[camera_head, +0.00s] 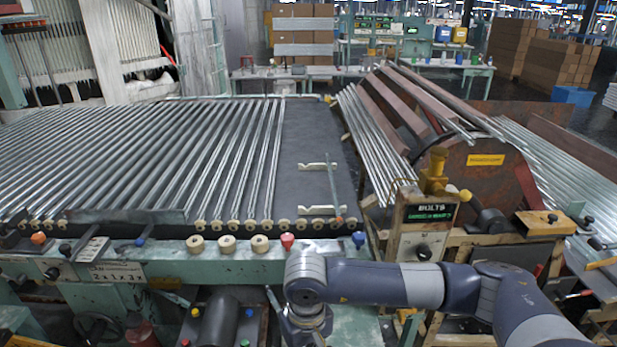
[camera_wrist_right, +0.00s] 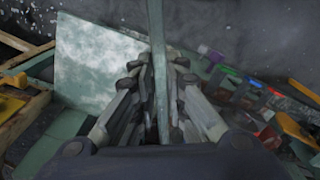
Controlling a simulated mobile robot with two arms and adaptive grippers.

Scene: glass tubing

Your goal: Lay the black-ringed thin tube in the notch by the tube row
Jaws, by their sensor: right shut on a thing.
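My right gripper (camera_wrist_right: 158,112) is shut on a thin pale green tube (camera_wrist_right: 157,50), which runs up between the fingers in the right wrist view. No black ring can be made out on it. In the head view a thin pale line left of my right wrist, at the front of the bench, looks like part of this tube (camera_head: 275,305). Two pale notched holders, a far one (camera_head: 318,166) and a near one (camera_head: 322,210), lie on the dark bed right of the tube row (camera_head: 230,150). Another thin greenish tube (camera_head: 334,185) lies by their right ends, with an orange mark near its front end. My left gripper is out of view.
The bench's front rail (camera_head: 180,268) carries cream rollers and coloured knobs. A post with a BOLTS sign (camera_head: 430,212) and a rack of metal tubes (camera_head: 375,135) stand to the right. The dark bed (camera_head: 305,130) around the holders is otherwise clear.

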